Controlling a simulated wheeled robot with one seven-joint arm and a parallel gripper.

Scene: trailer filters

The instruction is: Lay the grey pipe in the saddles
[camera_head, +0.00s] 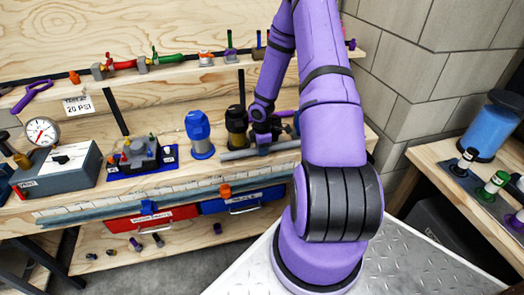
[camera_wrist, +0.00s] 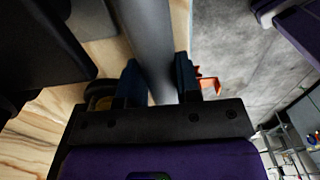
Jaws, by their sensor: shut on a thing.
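The grey pipe (camera_head: 236,154) is held roughly level just above or at the workbench top, near its front right part. My gripper (camera_head: 262,139) is shut on it, and the arm comes down from the upper right. In the wrist view the pipe (camera_wrist: 150,40) runs between the two dark fingers of my gripper (camera_wrist: 156,82). The pipe's right end is partly hidden by my arm. I cannot clearly make out the saddles; my arm covers part of the bench there. I cannot tell whether the pipe touches the bench.
A blue filter housing (camera_head: 200,135) and a dark one (camera_head: 237,128) stand close behind the pipe. An orange clip (camera_head: 225,190) sits on the bench's front edge, above the red drawer (camera_head: 150,218) and blue drawer (camera_head: 243,199). A grey gauge box (camera_head: 58,168) stands left.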

